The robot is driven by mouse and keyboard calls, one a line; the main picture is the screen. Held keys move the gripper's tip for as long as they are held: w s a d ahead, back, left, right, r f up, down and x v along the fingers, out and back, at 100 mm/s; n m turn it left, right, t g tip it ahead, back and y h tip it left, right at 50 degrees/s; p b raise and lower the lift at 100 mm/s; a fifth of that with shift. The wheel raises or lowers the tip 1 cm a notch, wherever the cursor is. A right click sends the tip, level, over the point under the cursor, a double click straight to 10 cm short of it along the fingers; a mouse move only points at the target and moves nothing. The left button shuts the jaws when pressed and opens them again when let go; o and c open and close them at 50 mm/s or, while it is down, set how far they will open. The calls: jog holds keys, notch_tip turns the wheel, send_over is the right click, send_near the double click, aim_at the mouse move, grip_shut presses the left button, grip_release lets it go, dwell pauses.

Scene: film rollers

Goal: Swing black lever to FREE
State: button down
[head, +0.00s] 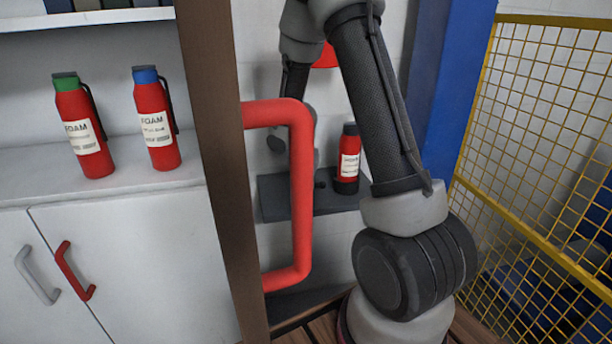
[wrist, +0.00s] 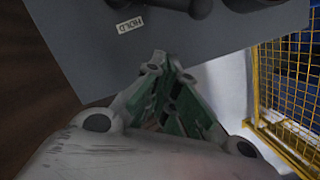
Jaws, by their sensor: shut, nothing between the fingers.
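A dark grey panel (wrist: 215,38) fills the upper part of the wrist view and carries a white label reading HOLD (wrist: 130,25). Dark rounded parts (wrist: 200,8) at the top edge of that view may belong to the black lever; they are cut off, so its position cannot be read. No FREE label shows. My gripper (wrist: 158,62), with green inner faces, is shut and empty, its tips below the HOLD label in the picture. In the head view a dark grey block (head: 285,200) stands behind the red handle; my gripper cannot be made out there.
A large red bar handle (head: 300,200) on a brown post (head: 215,170) stands in front of the block. A red bottle (head: 348,160) stands on the block's right end. Two FOAM bottles (head: 82,125) stand on a white counter at left. A yellow mesh fence (head: 540,130) bounds the right.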

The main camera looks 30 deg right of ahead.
jog(key=shift+x, duration=1)
jog(key=shift+w+d+f, duration=0.15)
jog(key=shift+w+d, duration=0.65)
jog(key=shift+d, duration=0.2)
jog(key=shift+w+d+f, duration=0.1)
jog(key=shift+w+d, duration=0.3)
jog(key=shift+d, duration=0.1)
jog(key=shift+d, duration=0.1)
jog(key=shift+w+d, duration=0.2)
jog(key=shift+d, duration=0.1)
jog(key=shift+w+d+f, duration=0.1)
jog(key=shift+w+d, duration=0.15)
jog(key=shift+d, duration=0.2)
jog(key=shift+a, duration=0.1)
